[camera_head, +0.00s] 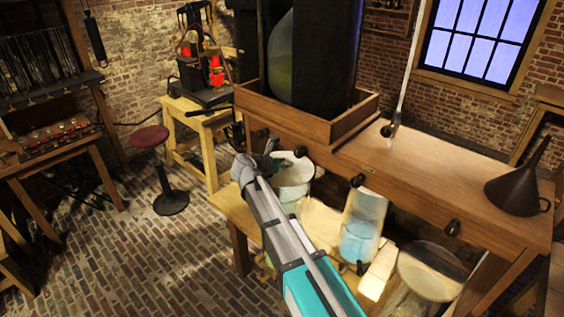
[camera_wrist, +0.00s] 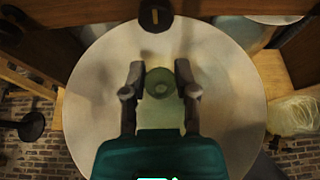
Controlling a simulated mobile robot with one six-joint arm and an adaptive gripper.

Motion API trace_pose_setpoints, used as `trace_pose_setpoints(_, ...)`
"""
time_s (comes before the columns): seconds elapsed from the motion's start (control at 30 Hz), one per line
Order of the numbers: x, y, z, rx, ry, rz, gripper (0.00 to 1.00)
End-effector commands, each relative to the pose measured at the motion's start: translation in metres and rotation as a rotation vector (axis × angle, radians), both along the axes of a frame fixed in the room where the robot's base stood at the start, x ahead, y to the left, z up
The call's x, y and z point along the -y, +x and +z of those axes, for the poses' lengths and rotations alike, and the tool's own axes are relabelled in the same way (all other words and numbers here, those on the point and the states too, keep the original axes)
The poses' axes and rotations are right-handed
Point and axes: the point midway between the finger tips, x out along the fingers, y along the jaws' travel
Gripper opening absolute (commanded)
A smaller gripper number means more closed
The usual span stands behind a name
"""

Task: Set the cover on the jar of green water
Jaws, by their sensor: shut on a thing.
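My gripper (camera_head: 272,158) is at the bench's front edge, just left of and over a pale round vessel (camera_head: 296,188). In the wrist view, my gripper (camera_wrist: 160,88) has its two fingers around a translucent greenish knob (camera_wrist: 161,82). The knob sits near the middle of a wide pale disc (camera_wrist: 225,95), which looks like the cover. I cannot tell whether the disc rests on a rim or hangs above it. My arm hides part of the vessel, and no green water shows clearly. A glass jar of blue water (camera_head: 359,238) stands to the right on the lower shelf.
The wooden bench (camera_head: 450,178) overhangs the shelf, with dark knobs along its edge; one knob (camera_wrist: 155,14) is close ahead of the disc. A pale round-topped vessel (camera_head: 428,270) stands farther right. A dark funnel (camera_head: 517,187) is on the bench.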

Motion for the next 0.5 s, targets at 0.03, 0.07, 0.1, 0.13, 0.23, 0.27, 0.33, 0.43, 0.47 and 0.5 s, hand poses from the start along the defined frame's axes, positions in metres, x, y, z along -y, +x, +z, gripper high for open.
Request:
trace_pose_setpoints(0.03, -0.002, 0.0, 0.001, 0.003, -0.004, 0.005, 0.0)
trace_pose_setpoints(0.07, -0.003, 0.0, 0.001, 0.003, -0.004, 0.006, 0.0)
trace_pose_setpoints(0.1, -0.004, -0.001, 0.0, 0.003, -0.004, 0.008, 0.0)
trace_pose_setpoints(0.13, -0.005, -0.001, 0.0, 0.003, -0.004, 0.008, 0.0)
trace_pose_setpoints(0.23, -0.006, -0.002, -0.003, 0.003, -0.004, 0.01, 0.0)
trace_pose_setpoints(0.27, -0.006, -0.002, -0.004, 0.003, -0.004, 0.011, 0.0)
trace_pose_setpoints(0.33, -0.007, -0.002, -0.008, 0.003, -0.003, 0.011, 0.0)
trace_pose_setpoints(0.43, -0.007, -0.002, -0.015, 0.002, -0.002, 0.011, 0.0)
trace_pose_setpoints(0.47, -0.007, -0.002, -0.017, 0.002, -0.002, 0.011, 0.0)
trace_pose_setpoints(0.5, -0.007, -0.002, -0.02, 0.002, -0.002, 0.011, 0.0)
